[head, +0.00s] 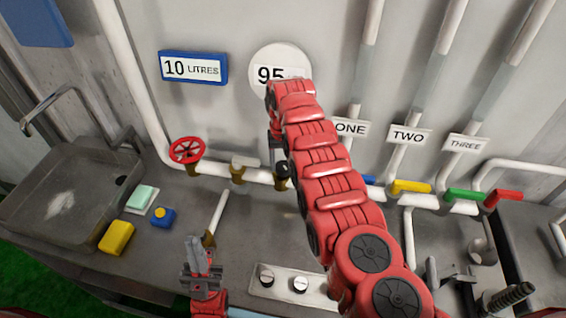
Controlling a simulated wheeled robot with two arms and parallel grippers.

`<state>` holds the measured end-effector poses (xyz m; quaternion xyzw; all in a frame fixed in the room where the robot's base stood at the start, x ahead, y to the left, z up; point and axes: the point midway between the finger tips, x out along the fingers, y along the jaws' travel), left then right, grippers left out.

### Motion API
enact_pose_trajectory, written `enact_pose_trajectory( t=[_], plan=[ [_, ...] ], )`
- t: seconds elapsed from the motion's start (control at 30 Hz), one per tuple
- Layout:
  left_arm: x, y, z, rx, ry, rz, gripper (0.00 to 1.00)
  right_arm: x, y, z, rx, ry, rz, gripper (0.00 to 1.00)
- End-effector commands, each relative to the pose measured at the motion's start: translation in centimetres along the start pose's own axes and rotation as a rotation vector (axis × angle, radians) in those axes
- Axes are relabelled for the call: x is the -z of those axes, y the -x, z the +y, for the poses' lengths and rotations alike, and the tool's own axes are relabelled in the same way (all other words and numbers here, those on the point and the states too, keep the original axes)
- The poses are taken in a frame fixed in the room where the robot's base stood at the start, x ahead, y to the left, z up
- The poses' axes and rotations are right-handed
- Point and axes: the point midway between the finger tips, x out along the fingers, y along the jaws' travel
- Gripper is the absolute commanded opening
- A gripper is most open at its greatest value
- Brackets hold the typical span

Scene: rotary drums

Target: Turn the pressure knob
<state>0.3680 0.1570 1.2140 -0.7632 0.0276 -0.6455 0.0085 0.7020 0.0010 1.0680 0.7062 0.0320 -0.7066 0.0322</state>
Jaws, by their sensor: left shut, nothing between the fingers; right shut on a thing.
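My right arm reaches up across the middle of the head view, and its hand hangs down at the wall pipe. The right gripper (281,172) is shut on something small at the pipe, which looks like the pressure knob. The knob is almost wholly hidden behind the hand, so its angle cannot be told. Above it, a round white dial (277,57) shows "95"; my arm covers the rest of its label. My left gripper (200,262) is shut and empty, low over the counter, beside a white lever (219,212).
A red handwheel (187,150) is on the pipe (215,170). A plate with two knobs (283,284) is in front. Yellow (410,186), green (464,195) and red (502,197) handles are right.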

Motion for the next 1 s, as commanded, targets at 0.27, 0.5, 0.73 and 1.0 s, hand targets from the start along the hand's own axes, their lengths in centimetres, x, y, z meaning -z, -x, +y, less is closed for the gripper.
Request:
enact_pose_trajectory(
  t=[0.27,0.5,0.73,1.0],
  plan=[
    [-0.3,1.9,0.1,0.000,0.000,0.000,0.00,0.1,-0.4,0.1,0.000,0.099,0.002,0.03],
    [-0.3,1.8,0.1,0.000,0.000,0.000,0.00,0.0,0.1,0.0,0.000,0.124,0.001,0.03],
    [-0.3,1.8,0.1,0.000,0.000,0.000,0.00,0.0,0.0,0.0,0.000,0.123,0.001,0.86],
    [-0.3,1.8,0.1,0.000,0.000,0.000,0.00,0.0,0.0,0.0,0.000,0.123,0.000,0.89]
  ],
)
